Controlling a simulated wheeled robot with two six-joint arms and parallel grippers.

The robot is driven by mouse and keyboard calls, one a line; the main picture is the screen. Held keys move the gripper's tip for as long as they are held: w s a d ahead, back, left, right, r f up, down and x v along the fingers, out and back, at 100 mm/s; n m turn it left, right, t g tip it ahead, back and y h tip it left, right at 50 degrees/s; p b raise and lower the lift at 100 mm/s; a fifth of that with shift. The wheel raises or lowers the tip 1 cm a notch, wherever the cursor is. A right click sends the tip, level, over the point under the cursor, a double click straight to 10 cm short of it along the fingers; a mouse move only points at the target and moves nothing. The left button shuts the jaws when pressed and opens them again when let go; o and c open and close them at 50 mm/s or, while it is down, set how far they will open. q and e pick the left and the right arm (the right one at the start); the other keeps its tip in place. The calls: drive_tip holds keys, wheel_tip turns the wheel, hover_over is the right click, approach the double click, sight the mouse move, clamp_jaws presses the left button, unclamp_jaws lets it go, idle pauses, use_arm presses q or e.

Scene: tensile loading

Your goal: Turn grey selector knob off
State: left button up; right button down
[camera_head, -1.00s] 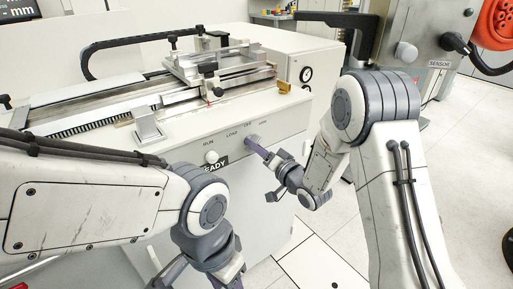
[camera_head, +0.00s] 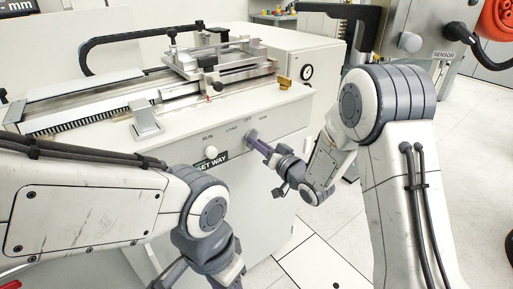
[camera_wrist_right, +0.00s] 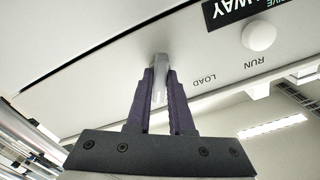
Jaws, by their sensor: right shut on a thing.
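The grey selector knob (camera_head: 252,135) is on the front panel of the white machine, below a row of printed labels including RUN, LOAD and OFF. In the right wrist view the knob (camera_wrist_right: 160,72) shows as a narrow grey piece between the two dark fingers. My right gripper (camera_head: 260,145) is shut on it; the right wrist view shows the fingertips (camera_wrist_right: 160,85) on either side of it. The fingers hide much of the knob, so its exact pointing is hard to tell. My left gripper (camera_head: 200,270) hangs low, partly cut off by the bottom edge, its fingertips unclear.
A round white button (camera_head: 211,152) and a dark label plate (camera_head: 211,164) ending in WAY are left of the knob. A clamp fixture (camera_head: 215,62) and a brass-coloured block (camera_head: 284,83) are on top of the machine.

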drive_tip(key=shift+d+f+n+b, duration=0.1)
drive_tip(key=shift+n+b, duration=1.85)
drive_tip(key=shift+n, duration=0.85)
drive_tip(key=c, duration=0.8)
unclamp_jaws()
drive_tip(key=v, duration=1)
drive_tip(key=shift+s, duration=0.25)
drive_tip(key=shift+d, duration=0.1)
